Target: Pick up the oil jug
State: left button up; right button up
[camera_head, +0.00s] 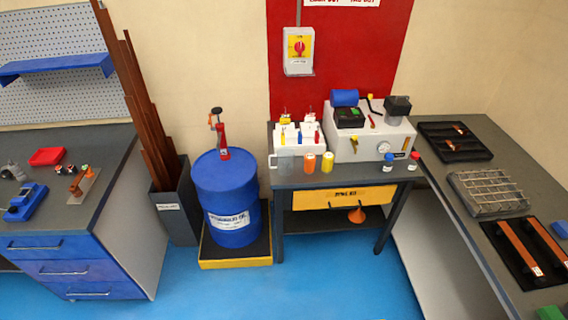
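I cannot pick out the oil jug with certainty. A small pale grey shape with what looks like a handle (284,162) is at the left front of the small bench (345,176), in front of a white box (300,149). It is too small to tell whether this is the jug. A blue drum (226,195) with an oil label and a red hand pump (222,140) on top stands left of the bench. Neither of my grippers is in view.
An orange bottle (310,163) and a yellow bottle (327,163) stand on the bench beside a grey machine (368,140). The drum stands on a yellow-edged tray (236,262). A grey bin (176,213) holds long brown bars. Blue floor (310,285) in front is clear.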

aim_at(285, 155)
jog(key=k, duration=1.3)
jog(key=u, duration=0.6)
jog(key=i, duration=0.8)
jog(key=u, duration=0.7)
jog(key=i, duration=0.95)
jog(key=z, duration=0.5)
jog(key=i, duration=0.8)
jog(key=z, duration=0.7)
